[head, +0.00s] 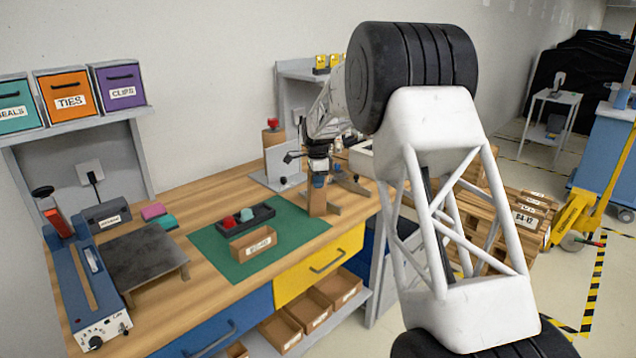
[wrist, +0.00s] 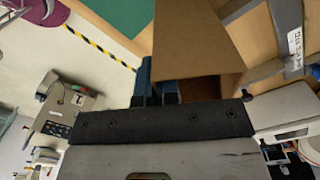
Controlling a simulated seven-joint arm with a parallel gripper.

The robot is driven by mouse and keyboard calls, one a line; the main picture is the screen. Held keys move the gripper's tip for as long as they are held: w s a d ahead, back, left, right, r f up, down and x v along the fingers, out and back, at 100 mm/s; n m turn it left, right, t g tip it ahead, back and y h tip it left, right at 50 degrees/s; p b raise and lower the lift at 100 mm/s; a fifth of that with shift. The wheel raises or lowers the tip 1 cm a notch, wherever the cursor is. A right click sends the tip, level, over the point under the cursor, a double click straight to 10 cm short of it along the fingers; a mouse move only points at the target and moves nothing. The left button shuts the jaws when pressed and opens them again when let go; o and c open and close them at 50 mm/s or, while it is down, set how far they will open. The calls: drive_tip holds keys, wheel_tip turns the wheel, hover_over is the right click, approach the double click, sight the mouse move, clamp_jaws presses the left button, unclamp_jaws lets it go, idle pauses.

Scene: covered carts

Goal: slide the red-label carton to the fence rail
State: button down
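A plain brown carton (head: 318,200) stands upright at the back edge of the green mat. It also fills the upper middle of the wrist view (wrist: 192,38). No red label shows on its visible faces. My gripper (head: 318,172) points down at the carton's top in the head view. In the wrist view its blue fingers (wrist: 157,88) are close together beside the carton, with nothing visible between them. A grey labelled strip (wrist: 294,40), possibly the fence rail, lies right of the carton in the wrist view, apart from it.
A black tray (head: 268,224) with red and teal pieces and a small labelled box (head: 243,252) stand on the green mat (head: 222,268). A grey upright plate (head: 286,168) stands behind the carton. The mat's front right is clear.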

drive_tip(key=shift+d, duration=0.15)
drive_tip(key=shift+w+d, duration=0.3)
drive_tip(key=shift+d, duration=0.3)
drive_tip(key=c, duration=1.3)
unclamp_jaws()
drive_tip(key=shift+o, duration=0.2)
wheel_tip(320, 180, up, 8)
drive_tip(key=shift+f, duration=0.1)
